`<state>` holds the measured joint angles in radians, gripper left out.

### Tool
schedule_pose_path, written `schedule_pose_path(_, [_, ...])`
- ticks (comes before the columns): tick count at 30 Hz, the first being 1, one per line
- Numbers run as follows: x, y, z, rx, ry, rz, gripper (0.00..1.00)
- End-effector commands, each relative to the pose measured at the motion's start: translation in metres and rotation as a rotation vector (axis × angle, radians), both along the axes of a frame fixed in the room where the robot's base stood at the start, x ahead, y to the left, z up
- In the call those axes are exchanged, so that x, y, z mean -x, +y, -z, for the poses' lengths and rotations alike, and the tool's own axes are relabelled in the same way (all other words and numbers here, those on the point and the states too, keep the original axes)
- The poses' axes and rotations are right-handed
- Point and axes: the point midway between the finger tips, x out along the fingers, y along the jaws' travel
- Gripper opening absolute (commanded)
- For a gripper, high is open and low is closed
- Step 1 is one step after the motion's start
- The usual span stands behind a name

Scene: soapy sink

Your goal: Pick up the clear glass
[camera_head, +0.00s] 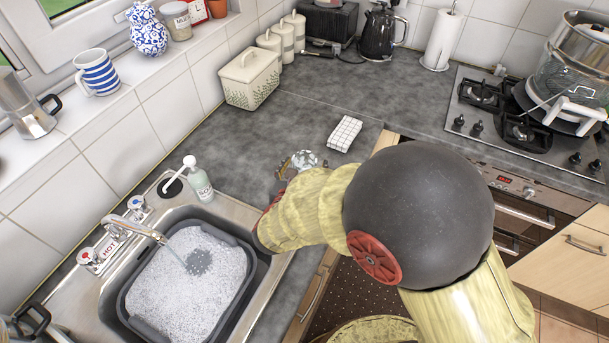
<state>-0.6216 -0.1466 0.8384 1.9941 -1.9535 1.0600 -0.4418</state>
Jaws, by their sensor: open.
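The clear glass (304,158) is on the grey worktop, just beyond the end of my arm. It is small and shiny here, and its lower part is hidden. My gripper (286,173) is mostly hidden behind my yellow arm. The part that shows is at the near left side of the glass, very close to it. The jaws are open; I cannot tell whether they are around the glass or only beside it.
A folded checked cloth (344,134) lies right of the glass. A soap bottle (199,181) stands by the sink (72,299), whose grey basin (258,280) holds suds under a running tap (133,229). A cream bread bin (250,80) stands behind. Worktop between is clear.

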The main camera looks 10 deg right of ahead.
Motion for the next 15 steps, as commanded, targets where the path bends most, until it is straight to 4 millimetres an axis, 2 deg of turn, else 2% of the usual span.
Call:
schedule_pose_path(3, [0.0001, 0.0002, -0.0004, 0.0, 0.0, 0.0, 0.7])
schedule_pose_path(15, [0.0003, 0.0003, -0.0003, 0.0, 0.0, 0.0, 0.47])
